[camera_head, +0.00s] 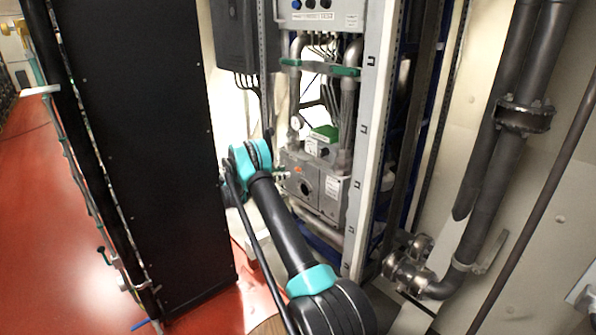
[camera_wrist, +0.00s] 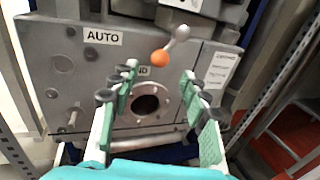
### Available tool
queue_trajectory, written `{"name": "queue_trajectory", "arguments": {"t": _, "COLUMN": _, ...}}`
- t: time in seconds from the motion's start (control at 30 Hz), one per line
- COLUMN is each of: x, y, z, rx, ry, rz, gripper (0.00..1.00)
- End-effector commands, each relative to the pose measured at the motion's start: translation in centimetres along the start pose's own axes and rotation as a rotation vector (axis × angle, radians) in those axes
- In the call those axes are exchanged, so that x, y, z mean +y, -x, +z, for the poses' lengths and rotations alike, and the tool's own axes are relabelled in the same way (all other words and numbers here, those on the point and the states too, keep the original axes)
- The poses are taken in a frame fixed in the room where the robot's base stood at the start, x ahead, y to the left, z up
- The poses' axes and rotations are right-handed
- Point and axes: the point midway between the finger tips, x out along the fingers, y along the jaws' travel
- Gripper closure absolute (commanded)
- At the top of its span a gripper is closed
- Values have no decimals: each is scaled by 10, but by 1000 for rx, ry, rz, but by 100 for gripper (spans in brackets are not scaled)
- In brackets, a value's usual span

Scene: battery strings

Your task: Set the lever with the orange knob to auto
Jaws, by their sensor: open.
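The lever (camera_wrist: 178,38) is a short grey rod on the upper part of a grey metal box, ending in an orange knob (camera_wrist: 160,57). In the wrist view it slants down-left, and the knob is just above a partly hidden label ending in "ND" (camera_wrist: 143,71). The AUTO label (camera_wrist: 102,36) is up-left of the knob. My gripper (camera_wrist: 158,76) is open and empty, with its green-padded fingers apart on either side of the knob's line. I see no clear contact with the knob.
The grey box (camera_head: 300,187) sits low in a rack with pipes and cables above it. A round dark opening (camera_wrist: 146,104) is below the knob. A black cabinet (camera_head: 150,130) stands left of my arm. A pale rack post (camera_head: 367,140) stands on the right.

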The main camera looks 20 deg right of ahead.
Motion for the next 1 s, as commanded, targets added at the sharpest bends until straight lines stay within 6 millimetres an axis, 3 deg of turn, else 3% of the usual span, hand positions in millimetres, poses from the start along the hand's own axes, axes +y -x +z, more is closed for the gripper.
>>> {"name": "queue_trajectory", "arguments": {"t": 0.2, "x": 0, "y": -44, "z": 0, "rx": 0, "ry": 0, "rz": -2, "gripper": 54}}
{"name": "queue_trajectory", "arguments": {"t": 0.4, "x": 0, "y": -71, "z": 0, "rx": 0, "ry": 0, "rz": -1, "gripper": 54}}
{"name": "queue_trajectory", "arguments": {"t": 0.6, "x": 0, "y": -82, "z": 0, "rx": 0, "ry": 0, "rz": 0, "gripper": 54}}
{"name": "queue_trajectory", "arguments": {"t": 0.87, "x": 0, "y": -83, "z": 0, "rx": 0, "ry": 0, "rz": 1, "gripper": 54}}
{"name": "queue_trajectory", "arguments": {"t": 1.0, "x": 0, "y": -83, "z": 0, "rx": 0, "ry": 0, "rz": 1, "gripper": 70}}
